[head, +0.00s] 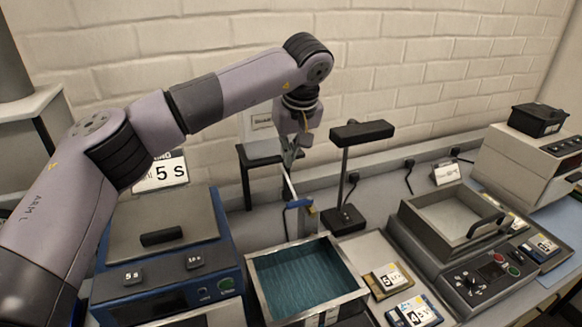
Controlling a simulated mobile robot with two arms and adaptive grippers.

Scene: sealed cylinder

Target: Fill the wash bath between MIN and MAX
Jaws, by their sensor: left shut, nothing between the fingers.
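The wash bath (256,291) is an open metal-rimmed box at the bottom middle of the head view. Its inside shows rippled teal, which looks like water. Small white labels sit on its front, cut by the frame edge; I cannot read MIN or MAX marks or tell the level against them. Behind the bath stands a tap with a blue lever (299,203) and a pale upright pipe. My left gripper (290,160) points down above the tap, at the upper end of the pipe. It is shut and empty; I cannot tell whether it touches the pipe. My right gripper is out of view.
A blue-cased lidded unit (165,240) stands left of the bath. A black lamp-like stand (345,215) rises behind it. A pale tray (365,248) with labelled blocks lies to the right, beside a grey machine with an open basin (400,215). A brick wall closes the back.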

